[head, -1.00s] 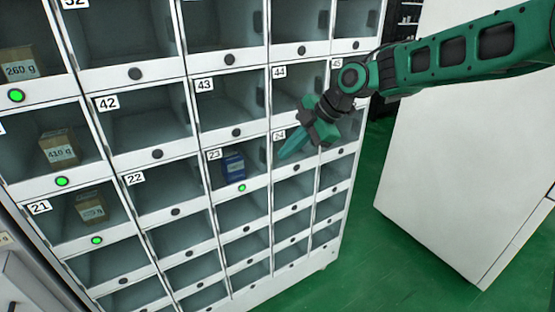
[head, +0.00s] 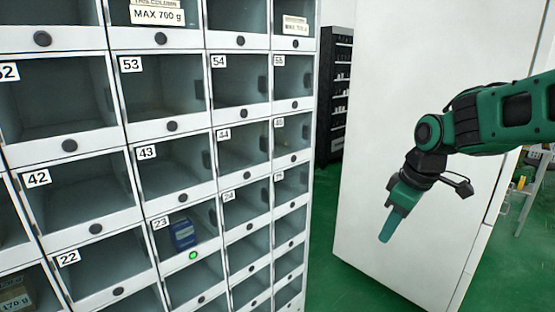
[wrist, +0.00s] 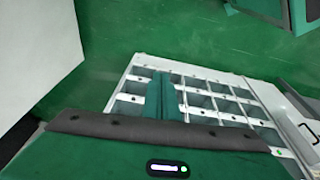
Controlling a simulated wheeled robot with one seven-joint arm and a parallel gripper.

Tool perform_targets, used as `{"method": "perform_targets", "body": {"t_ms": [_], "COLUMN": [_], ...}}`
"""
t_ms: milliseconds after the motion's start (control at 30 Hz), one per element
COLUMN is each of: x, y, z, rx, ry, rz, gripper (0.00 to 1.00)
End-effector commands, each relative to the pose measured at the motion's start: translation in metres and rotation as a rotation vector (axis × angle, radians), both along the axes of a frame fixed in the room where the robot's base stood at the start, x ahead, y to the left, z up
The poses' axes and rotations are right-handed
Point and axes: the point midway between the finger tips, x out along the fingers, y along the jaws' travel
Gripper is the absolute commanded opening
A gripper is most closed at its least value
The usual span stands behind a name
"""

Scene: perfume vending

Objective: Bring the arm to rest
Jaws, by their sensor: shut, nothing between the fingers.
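My green arm reaches in from the right of the head view. My gripper (head: 392,224) hangs downward in front of a large white panel, right of the cabinet and apart from it. Its fingers are together and hold nothing. In the wrist view the shut fingers (wrist: 160,95) point towards the cabinet, which lies beyond them. The white cabinet (head: 135,135) has rows of numbered compartments. A blue box (head: 183,233) stands in compartment 23, above a green light.
The white panel (head: 400,110) stands behind my gripper. A brown box marked 170 g (head: 14,299) sits in a compartment at the lower left. A dark shelf (head: 335,90) stands in the gap behind. Green floor (wrist: 190,40) is clear beside the cabinet.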

Motion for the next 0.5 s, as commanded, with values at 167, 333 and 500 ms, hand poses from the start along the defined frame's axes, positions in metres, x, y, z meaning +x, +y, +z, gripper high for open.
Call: {"method": "perform_targets", "body": {"t_ms": [167,333,500], "x": [-0.085,-0.173,-0.235], "y": [-0.083,-0.132,-0.149], "z": [-0.011,-0.029,-0.045], "rx": [-0.009,0.001,0.016], "ry": [0.099,0.188,0.252], "rz": [-0.491,-0.938,-1.239], "gripper": [0.00,0.00,0.00]}}
